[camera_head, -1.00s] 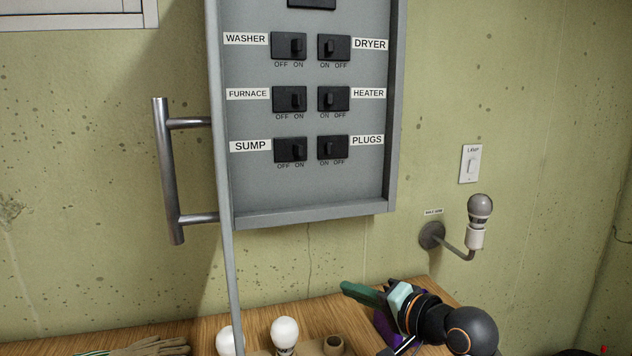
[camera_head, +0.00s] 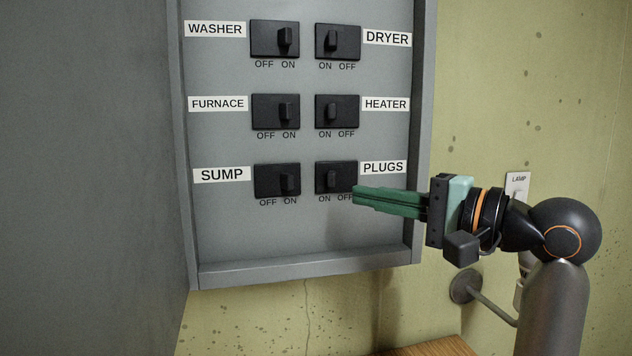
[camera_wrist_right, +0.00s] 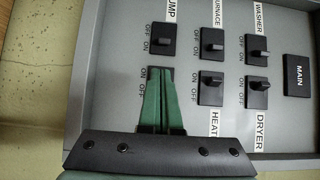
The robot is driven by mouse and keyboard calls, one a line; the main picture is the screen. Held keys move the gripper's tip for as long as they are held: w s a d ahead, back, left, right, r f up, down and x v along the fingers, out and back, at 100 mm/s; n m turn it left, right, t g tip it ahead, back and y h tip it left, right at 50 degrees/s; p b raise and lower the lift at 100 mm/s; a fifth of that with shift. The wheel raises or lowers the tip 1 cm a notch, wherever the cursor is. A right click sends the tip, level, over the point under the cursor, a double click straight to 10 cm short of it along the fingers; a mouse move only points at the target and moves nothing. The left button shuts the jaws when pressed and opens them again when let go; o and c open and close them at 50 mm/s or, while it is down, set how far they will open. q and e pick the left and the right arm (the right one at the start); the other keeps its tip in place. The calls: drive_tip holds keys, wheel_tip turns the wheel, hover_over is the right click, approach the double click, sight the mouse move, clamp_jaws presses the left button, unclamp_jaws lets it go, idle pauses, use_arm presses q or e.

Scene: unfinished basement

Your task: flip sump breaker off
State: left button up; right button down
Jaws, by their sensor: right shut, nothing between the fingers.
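The sump breaker (camera_head: 277,181) is a black switch at the lower left of the grey panel, beside the SUMP label (camera_head: 221,175). Its lever sits on the right, at the ON side. It also shows in the right wrist view (camera_wrist_right: 163,40), just beyond the fingertips. My right gripper (camera_head: 356,195) is shut and empty, its green fingers pointing left in front of the lower right of the plugs breaker (camera_head: 335,177). In the right wrist view the fingers (camera_wrist_right: 160,72) cover most of that breaker; whether they touch it I cannot tell. My left gripper is not in view.
Furnace (camera_head: 275,111), heater (camera_head: 336,111), washer (camera_head: 274,40) and dryer (camera_head: 338,42) breakers sit above, levers toward ON. The panel has a raised rim (camera_head: 300,268). The open door (camera_head: 85,180) stands at left. A lamp switch (camera_head: 517,186) is on the wall behind my arm.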

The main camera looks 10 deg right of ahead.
sight(296, 180)
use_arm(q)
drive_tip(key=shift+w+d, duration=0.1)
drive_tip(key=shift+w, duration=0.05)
use_arm(e)
drive_tip(key=shift+r, duration=0.25)
drive_tip(key=shift+s, duration=0.1)
drive_tip(key=p+x, duration=0.1)
drive_tip(key=x, duration=0.9)
drive_tip(key=shift+a, duration=0.1)
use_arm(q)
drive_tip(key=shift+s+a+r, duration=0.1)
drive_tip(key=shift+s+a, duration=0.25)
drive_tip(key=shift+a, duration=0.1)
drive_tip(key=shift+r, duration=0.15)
